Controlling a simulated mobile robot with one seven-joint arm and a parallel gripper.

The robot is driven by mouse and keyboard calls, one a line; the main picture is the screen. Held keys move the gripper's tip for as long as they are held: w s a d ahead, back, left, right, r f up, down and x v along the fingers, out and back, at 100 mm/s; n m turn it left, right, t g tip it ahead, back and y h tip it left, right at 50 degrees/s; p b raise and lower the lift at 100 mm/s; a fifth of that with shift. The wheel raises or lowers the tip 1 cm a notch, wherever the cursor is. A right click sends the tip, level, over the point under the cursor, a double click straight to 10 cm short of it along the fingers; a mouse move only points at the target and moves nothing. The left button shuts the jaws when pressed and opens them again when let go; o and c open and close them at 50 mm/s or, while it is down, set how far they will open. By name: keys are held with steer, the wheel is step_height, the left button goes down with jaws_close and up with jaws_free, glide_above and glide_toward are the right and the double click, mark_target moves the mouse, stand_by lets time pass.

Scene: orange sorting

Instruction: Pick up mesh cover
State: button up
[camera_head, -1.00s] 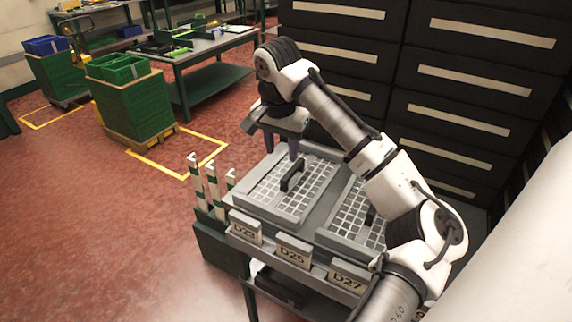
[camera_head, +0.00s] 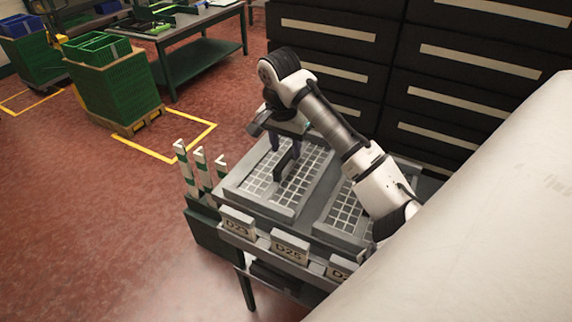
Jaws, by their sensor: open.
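Two grey mesh covers lie side by side on the cart top. The right mesh cover (camera_head: 346,212) is partly hidden behind my arm. My gripper (camera_head: 287,143) points down over the far part of the left cover, close to its handle. Its dark fingers are apart. I cannot tell whether they touch or straddle the handle.
Labelled plates D23 (camera_head: 237,224) and D25 (camera_head: 290,246) line the cart's front edge. White and green posts (camera_head: 201,169) stand at its left. Dark drawer cabinets (camera_head: 330,55) rise close behind. Green crates (camera_head: 112,80) stand on the open red floor at left.

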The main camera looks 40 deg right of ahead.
mark_target(286, 157)
steer(key=shift+w+d+f+p, duration=0.15)
steer(key=shift+f+p, duration=0.15)
steer(key=shift+f, duration=0.6)
steer(key=shift+w+d+f+p, duration=0.15)
steer(key=shift+f+p, duration=0.15)
steer(key=shift+f, duration=0.6)
steer(key=shift+w+d+f+p, duration=0.15)
steer(key=shift+f+p, duration=0.15)
steer(key=shift+f, duration=0.6)
jaws_close()
